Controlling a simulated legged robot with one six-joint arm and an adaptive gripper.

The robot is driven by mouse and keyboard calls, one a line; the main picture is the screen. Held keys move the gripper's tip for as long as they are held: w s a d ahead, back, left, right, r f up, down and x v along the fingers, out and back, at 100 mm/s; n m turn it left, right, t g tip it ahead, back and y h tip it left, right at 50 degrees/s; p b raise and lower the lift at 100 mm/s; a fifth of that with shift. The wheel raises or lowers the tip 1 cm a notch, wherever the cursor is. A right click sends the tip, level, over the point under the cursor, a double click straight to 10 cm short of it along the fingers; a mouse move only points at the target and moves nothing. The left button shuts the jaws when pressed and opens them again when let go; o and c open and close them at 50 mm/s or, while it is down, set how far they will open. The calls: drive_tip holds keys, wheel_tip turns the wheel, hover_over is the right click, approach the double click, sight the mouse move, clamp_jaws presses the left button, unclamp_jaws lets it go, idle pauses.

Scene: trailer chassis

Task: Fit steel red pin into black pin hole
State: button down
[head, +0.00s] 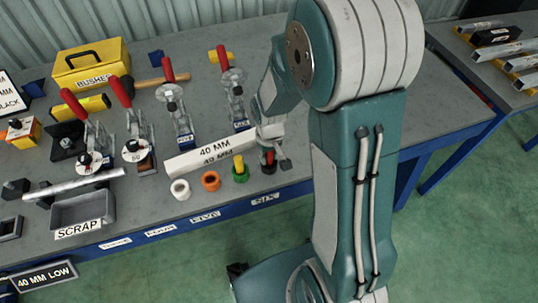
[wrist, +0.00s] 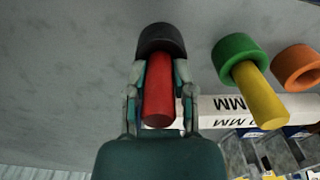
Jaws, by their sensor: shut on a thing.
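The red pin (wrist: 159,95) is between the two fingers of my gripper (wrist: 160,74), which is shut on it. In the wrist view its far end meets the black ring (wrist: 158,38), the black pin hole; I cannot tell how deep the pin sits. In the head view my gripper (head: 270,145) points down over the table, and the red pin (head: 270,157) shows just above the black ring (head: 268,168). The ring's opening is hidden by the pin.
Left of the black ring stand a green ring (head: 240,177) with a yellow pin in it, an orange ring (head: 210,181) and a white ring (head: 180,189). A white "40 MM" block (head: 208,155) lies just behind. Red-handled clamps (head: 178,105) stand further back.

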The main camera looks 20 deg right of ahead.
drive_tip(key=shift+a, duration=0.1)
drive_tip(key=shift+c, duration=2.3)
unclamp_jaws()
wheel_tip(320, 180, up, 12)
drive_tip(key=shift+r, duration=0.15)
drive_tip(key=s+r+m+t, duration=0.1)
drive_tip(key=s+r+t, duration=0.4)
drive_tip(key=s+r, duration=0.7)
drive_tip(key=shift+s+r+m+t, duration=0.3)
drive_tip(key=shift+s+m, duration=0.1)
drive_tip(key=shift+s, duration=0.7)
